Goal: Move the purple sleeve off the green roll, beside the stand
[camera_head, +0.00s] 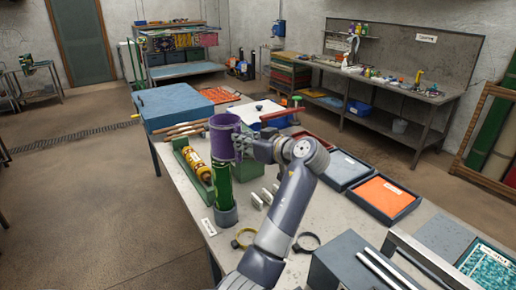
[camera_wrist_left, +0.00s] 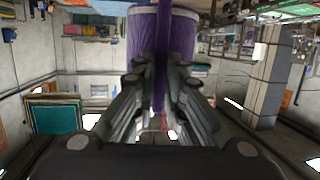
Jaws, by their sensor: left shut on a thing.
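The purple sleeve (camera_head: 220,143) is upright at the top of the green roll (camera_head: 222,182). Its upper end looks open and hollow; whether its lower end is around the roll or just above it I cannot tell. The roll stands upright in a grey round stand (camera_head: 225,216) on the table. My left gripper (camera_head: 246,147) is shut on the sleeve's right side. In the left wrist view the purple sleeve (camera_wrist_left: 183,35) fills the top middle, with its wall between the fingers of my left gripper (camera_wrist_left: 162,75). My right gripper is not in view.
A green tray (camera_head: 183,160) with a yellow roller (camera_head: 197,167) is left of the stand. Small white blocks (camera_head: 262,197) and a yellow ring clamp (camera_head: 243,238) lie near it. A blue case (camera_head: 185,105) is behind; a tray with an orange pad (camera_head: 385,196) is right.

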